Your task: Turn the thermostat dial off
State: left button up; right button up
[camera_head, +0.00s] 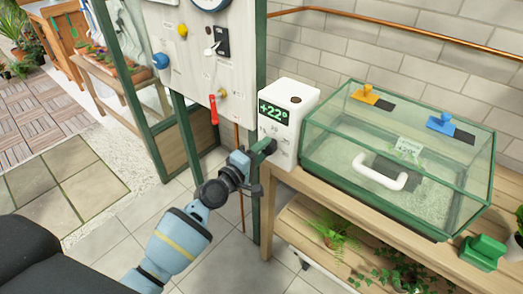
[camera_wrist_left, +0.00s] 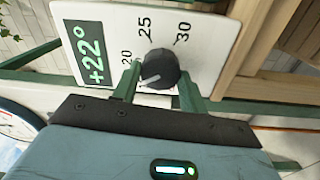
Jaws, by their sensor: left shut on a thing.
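The white thermostat (camera_head: 290,97) stands at the left end of the wooden bench, and its green display reads +22°. It also shows in the left wrist view (camera_wrist_left: 112,22), with the numbers 20, 25 and 30 around a dark round dial (camera_wrist_left: 160,66). A white mark on the dial points to the lower left in that view, near the 20 side. My left gripper (camera_head: 267,147) is shut on the dial, with one green finger on each side of it (camera_wrist_left: 158,80). In the head view the dial is hidden behind the gripper. My right gripper is not in view.
A glass terrarium (camera_head: 470,160) with a white handle (camera_head: 380,174) stands right of the thermostat on the bench (camera_head: 285,182). A panel (camera_head: 180,50) with switches and a red lever (camera_head: 213,108) is behind on the left. Tiled floor (camera_head: 225,260) lies below my arm.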

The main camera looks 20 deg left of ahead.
pick_arm(q)
jog(key=n, duration=0.3)
jog(key=shift+n, duration=0.4)
jog(key=n+p, duration=0.1)
jog(key=n, duration=0.4)
jog(key=shift+n+p, duration=0.3)
jog(key=shift+p, duration=0.05)
jog(key=n+p, duration=0.1)
jog(key=n, duration=0.4)
jog(key=shift+d+p, duration=0.1)
jog(key=shift+p, duration=0.3)
jog(key=shift+f+n+p, duration=0.1)
jog(key=shift+n+p, duration=0.4)
jog(key=shift+n, duration=1.2)
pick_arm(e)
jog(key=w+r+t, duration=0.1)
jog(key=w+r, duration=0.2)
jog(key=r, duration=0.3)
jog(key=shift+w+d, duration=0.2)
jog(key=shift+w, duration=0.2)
pick_arm(q)
jog(key=shift+s, duration=0.1)
jog(key=o, duration=1)
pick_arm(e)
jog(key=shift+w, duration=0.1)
